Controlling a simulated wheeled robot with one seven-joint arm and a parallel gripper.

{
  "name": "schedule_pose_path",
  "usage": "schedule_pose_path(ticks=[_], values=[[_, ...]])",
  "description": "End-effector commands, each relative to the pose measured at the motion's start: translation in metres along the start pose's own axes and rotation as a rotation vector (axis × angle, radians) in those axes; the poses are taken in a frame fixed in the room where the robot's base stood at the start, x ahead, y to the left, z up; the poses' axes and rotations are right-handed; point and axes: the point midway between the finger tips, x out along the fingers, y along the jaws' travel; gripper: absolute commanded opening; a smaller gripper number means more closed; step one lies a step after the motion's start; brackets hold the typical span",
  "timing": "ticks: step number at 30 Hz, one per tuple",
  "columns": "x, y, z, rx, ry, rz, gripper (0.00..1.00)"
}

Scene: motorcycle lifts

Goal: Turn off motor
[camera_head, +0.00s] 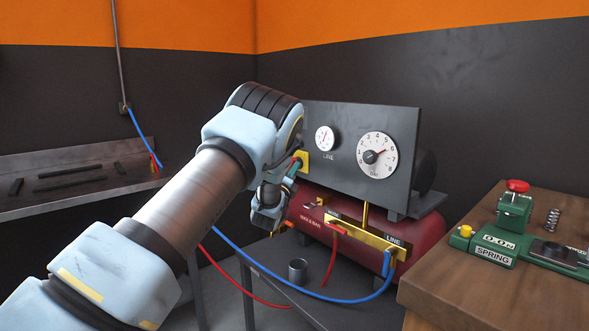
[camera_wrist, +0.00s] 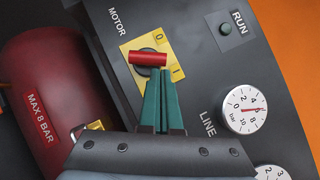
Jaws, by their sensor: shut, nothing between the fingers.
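The motor switch is a red bar-shaped knob (camera_wrist: 148,59) on a yellow plate (camera_wrist: 134,49) marked 0 and I, below the word MOTOR on a dark panel. In the wrist view the bar lies nearly level, its right end near the I side. My gripper (camera_wrist: 161,70) has green fingers, shut together and empty. The tips are right at the knob's lower right edge; I cannot tell whether they touch it. In the head view my gripper (camera_head: 293,168) is at the yellow plate (camera_head: 304,157), and the knob is mostly hidden.
A red tank (camera_head: 350,220) with hoses sits below. A wooden bench (camera_head: 480,290) with a green spring tester stands right; a dark shelf (camera_head: 70,185) is left.

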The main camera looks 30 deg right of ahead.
Motion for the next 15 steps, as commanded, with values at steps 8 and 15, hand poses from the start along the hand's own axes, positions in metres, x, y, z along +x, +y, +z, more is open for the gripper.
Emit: schedule_pose_path(ticks=[8, 15], values=[[0.0, -0.0006, 0.0002, -0.005, 0.0, 0.003, 0.0], [0.0006, -0.0025, 0.0009, -0.045, -0.001, 0.029, 0.0]])
